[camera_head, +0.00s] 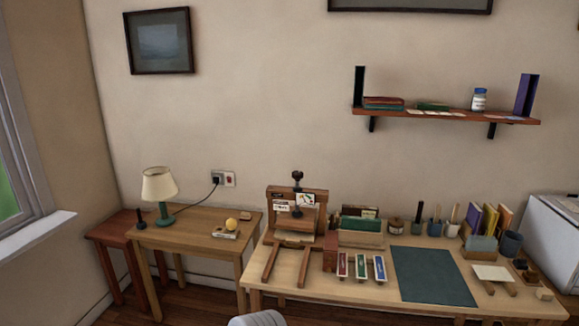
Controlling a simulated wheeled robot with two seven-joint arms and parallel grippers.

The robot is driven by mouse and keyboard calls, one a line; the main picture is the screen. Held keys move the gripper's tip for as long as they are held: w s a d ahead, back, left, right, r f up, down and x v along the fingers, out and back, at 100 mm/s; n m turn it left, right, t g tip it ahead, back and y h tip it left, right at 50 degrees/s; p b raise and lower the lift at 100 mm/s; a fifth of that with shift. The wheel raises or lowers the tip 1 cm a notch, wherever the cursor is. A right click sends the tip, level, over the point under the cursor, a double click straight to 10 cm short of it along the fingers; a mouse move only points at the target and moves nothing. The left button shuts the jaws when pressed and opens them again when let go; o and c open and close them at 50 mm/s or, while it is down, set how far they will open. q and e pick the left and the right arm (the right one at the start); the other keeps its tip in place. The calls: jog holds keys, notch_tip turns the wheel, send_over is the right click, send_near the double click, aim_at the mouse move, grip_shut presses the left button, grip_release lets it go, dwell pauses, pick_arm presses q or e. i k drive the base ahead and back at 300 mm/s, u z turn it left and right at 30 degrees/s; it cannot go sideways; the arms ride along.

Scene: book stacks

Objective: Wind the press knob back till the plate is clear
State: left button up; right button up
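The wooden book press (321,205) stands upright at the back left of the long work table (379,288). Its dark press knob (297,176) sticks up above the top beam, on a screw. A brown board that looks like the press plate (296,224) shows between the posts, below the beam. A pale flat thing (293,237) lies low in the press; I cannot tell whether the plate touches it. Small white labels or cards are on the press front. Neither of my grippers is in view, and nothing is at the knob.
A dark green mat (432,275) lies bare on the table. Pots and upright books (489,218) stand at the right. A side table (190,239) with a lamp (159,187) is at the left.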

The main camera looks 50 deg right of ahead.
aim_at(298, 176)
jog(key=z, duration=0.65)
jog(key=i, duration=1.35)
jog(key=z, duration=1.25)
